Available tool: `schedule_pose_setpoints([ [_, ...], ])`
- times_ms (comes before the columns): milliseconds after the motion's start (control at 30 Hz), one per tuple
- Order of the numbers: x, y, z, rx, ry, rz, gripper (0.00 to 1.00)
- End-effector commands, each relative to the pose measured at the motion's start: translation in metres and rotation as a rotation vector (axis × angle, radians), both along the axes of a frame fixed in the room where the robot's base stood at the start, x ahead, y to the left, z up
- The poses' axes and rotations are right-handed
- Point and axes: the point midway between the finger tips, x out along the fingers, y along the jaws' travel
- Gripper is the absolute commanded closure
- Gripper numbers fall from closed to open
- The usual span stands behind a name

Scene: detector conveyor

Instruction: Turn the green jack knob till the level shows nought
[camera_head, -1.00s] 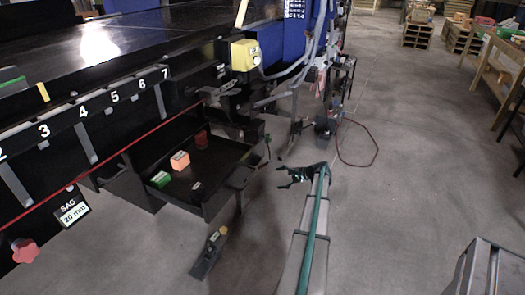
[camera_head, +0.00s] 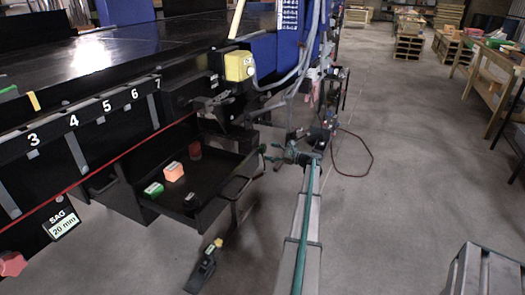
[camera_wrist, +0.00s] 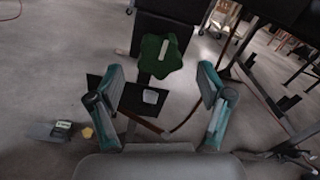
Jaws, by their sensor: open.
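The green lobed knob (camera_wrist: 160,56) shows in the wrist view, just beyond my fingertips and roughly centred between them, with a pale bar on its face. My gripper (camera_wrist: 160,76) is open, with one teal finger on each side and nothing between them touching the knob. In the head view my gripper (camera_head: 288,150) is at the end of my outstretched arm, right of the black tray, and a small green patch there may be the knob. A sign (camera_head: 62,225) at lower left reads SAG 20 mm. I cannot tell whether it is the level.
The black tray (camera_head: 222,203) holds a green-and-white box (camera_head: 153,190), an orange box (camera_head: 173,171) and a red cylinder (camera_head: 195,150). A dark tool (camera_head: 205,268) lies on the floor. A red knob (camera_head: 12,263) is at far left. Open floor lies to the right.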

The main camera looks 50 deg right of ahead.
Motion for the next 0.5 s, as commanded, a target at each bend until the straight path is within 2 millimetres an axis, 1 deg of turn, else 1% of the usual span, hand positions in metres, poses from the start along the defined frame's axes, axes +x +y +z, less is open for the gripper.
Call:
schedule_pose_setpoints([
  [33,0.010,0.002,0.000,0.000,0.000,0.002,0.21],
  [200,0.033,0.007,0.000,-0.001,0.000,0.001,0.21],
  [333,0.042,0.009,0.000,-0.001,0.000,0.001,0.21],
  [500,0.047,0.010,0.000,-0.001,0.001,0.000,0.21],
])
